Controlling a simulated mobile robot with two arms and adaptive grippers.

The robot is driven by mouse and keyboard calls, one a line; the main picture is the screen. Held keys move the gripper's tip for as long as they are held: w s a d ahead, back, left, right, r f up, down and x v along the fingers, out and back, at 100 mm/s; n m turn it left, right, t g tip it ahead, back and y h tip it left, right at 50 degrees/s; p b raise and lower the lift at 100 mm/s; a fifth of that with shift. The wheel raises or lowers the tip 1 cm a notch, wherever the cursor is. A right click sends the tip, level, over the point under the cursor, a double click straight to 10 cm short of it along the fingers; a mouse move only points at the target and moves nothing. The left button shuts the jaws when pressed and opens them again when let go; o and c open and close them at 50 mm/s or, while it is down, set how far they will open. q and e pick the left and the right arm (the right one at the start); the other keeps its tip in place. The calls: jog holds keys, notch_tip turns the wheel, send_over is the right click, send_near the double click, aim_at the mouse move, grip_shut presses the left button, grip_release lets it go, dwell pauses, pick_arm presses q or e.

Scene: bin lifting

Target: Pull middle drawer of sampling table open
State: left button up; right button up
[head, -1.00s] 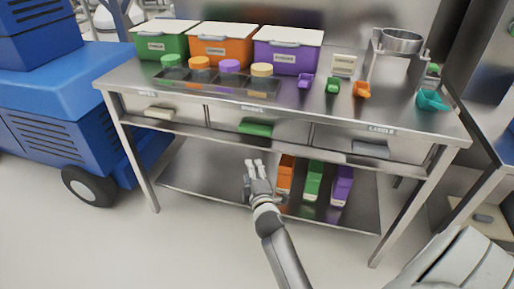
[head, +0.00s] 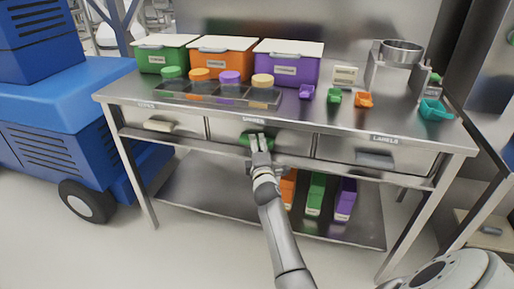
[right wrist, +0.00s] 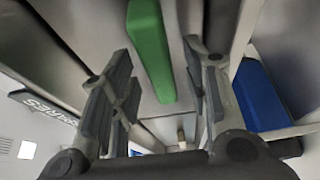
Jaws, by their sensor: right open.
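The steel sampling table (head: 340,118) fills the middle of the head view. Its middle drawer (head: 297,143) has a green handle (head: 272,139) and looks closed. My right gripper (head: 259,139) is at this handle in the head view and hides part of it. In the right wrist view, the open fingers of the gripper (right wrist: 157,60) stand on either side of the green handle (right wrist: 149,40). I cannot tell whether a finger touches it. My left gripper is not in view.
The left drawer has a cream handle (head: 158,125), the right one a grey handle (head: 374,159). Lidded bins, including a purple one (head: 290,72), and small scoops stand on top. Narrow bins (head: 316,190) stand on the lower shelf. A blue machine (head: 75,120) is at the left.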

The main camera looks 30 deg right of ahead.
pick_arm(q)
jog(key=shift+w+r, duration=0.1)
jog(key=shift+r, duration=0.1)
pick_arm(e)
jog(key=shift+w+d, duration=0.1)
jog(key=shift+w, duration=0.15)
grip_shut()
jog(key=shift+s, duration=0.1)
